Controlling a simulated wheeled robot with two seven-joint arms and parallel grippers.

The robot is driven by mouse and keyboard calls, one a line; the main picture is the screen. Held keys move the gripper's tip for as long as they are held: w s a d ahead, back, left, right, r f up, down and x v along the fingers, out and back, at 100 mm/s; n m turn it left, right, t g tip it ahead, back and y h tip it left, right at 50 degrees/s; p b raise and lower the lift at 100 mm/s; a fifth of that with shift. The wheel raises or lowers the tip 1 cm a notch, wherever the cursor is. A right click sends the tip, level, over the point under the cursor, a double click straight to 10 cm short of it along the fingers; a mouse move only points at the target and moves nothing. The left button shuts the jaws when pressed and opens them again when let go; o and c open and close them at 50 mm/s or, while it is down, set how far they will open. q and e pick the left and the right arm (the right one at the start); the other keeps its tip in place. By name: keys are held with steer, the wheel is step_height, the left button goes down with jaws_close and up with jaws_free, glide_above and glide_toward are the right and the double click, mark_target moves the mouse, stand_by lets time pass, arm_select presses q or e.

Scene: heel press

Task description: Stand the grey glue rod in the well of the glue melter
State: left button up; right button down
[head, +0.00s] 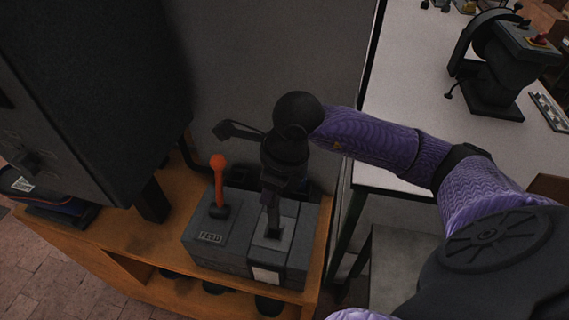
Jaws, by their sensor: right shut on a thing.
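The glue melter (207,249) is a grey box with a labelled front on the wooden bench. Its well (279,247) is a dark opening in the raised right part of its top. My right gripper (272,201) reaches down over that part and is shut on the grey glue rod (273,218). The rod is roughly upright, with its lower end at the well opening. I cannot tell how deep it sits, and its upper part is hidden by the gripper. My left gripper is not in view.
An orange lever (220,182) with a round knob stands on the melter, left of my right gripper. A large dark machine (90,90) rises at the left. A white table (415,70) with a dark press (497,68) is at the right.

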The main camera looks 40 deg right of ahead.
mark_target(271, 214)
step_height(271, 214, down, 6)
steer(key=b, duration=0.3)
steer(key=shift+r+b, duration=0.15)
steer(key=shift+b, duration=0.2)
step_height(271, 214, down, 2)
steer(key=shift+f+b, duration=0.2)
steer(key=shift+b, duration=1.05)
steer(key=shift+f, duration=0.25)
steer(key=shift+r, duration=0.1)
steer(key=shift+c, duration=2)
jaws_free()
steer(key=v, duration=1)
steer(key=shift+p, duration=0.4)
